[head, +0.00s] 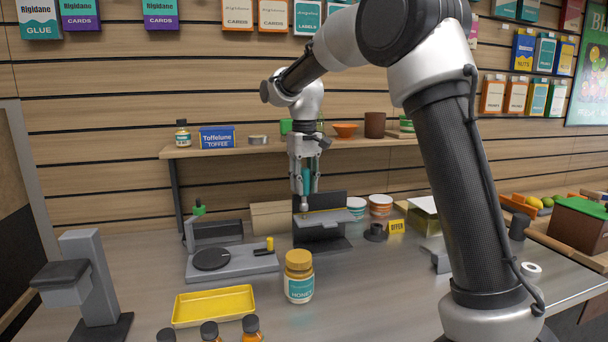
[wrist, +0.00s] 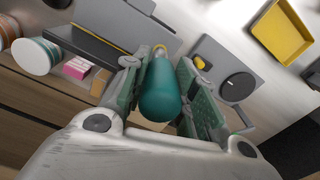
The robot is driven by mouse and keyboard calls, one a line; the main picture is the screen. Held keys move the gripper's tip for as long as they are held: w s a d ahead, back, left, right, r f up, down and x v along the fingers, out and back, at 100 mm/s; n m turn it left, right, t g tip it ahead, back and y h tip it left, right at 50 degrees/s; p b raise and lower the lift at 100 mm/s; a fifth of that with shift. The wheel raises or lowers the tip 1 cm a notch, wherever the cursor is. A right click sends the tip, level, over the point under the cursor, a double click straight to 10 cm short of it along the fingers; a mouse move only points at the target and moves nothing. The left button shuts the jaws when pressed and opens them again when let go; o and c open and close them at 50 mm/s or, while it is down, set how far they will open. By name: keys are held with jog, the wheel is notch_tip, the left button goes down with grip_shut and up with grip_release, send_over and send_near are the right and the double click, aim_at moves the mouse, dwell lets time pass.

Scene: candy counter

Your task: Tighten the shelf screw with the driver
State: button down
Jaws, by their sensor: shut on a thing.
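My gripper (head: 304,165) is shut on the teal handle of the driver (head: 307,177) and holds it upright, tip down, over the counter. In the wrist view the rounded teal driver (wrist: 158,95) sits between the two green-padded fingers of my gripper (wrist: 161,88). The driver's lower end is over the left end of a small grey shelf plate (head: 335,217) on a dark stand (head: 322,243). A bit of yellow shows around the tip in the wrist view. The shelf screw itself is not clearly visible, and I cannot tell whether the tip touches it.
A grey device with a dark disc (head: 211,259) stands left of the stand. A honey jar (head: 299,277) and a yellow tray (head: 214,306) are in front. Striped tubs (head: 380,205), a yellow offer sign (head: 396,226) and a dark ring-shaped item (head: 375,233) are to the right. A wooden wall shelf (head: 225,151) is behind.

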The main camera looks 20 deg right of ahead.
jog(key=shift+f, duration=0.35)
jog(key=n, duration=0.5)
jog(key=shift+n, duration=0.4)
jog(key=n, duration=0.5)
jog(key=shift+n, duration=0.3)
